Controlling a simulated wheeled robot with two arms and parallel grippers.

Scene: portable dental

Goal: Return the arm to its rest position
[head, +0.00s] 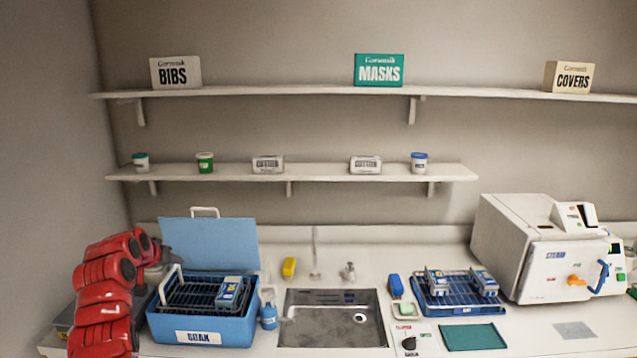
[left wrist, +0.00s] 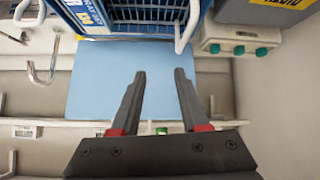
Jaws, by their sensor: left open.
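My left arm is red and comes in at the left edge of the head view, beside the blue soak bin (head: 205,327). My left gripper (left wrist: 159,74) shows clearly in the left wrist view. Its two dark fingers are apart with nothing between them. Behind the fingers is the bin's blue lid (left wrist: 98,92). In the head view the gripper is mostly hidden by the arm. The bin is open, with its lid (head: 212,243) raised at the back. A rack (head: 190,293) with a blue-grey cassette (head: 232,291) is in it. My right gripper is not seen.
Right of the bin are a blue bottle (head: 268,315), the sink (head: 333,335), a blue tray (head: 440,306) with cassettes and a white steriliser (head: 525,250). A grey container (head: 62,330) is left of the bin. Two wall shelves (head: 290,172) are above.

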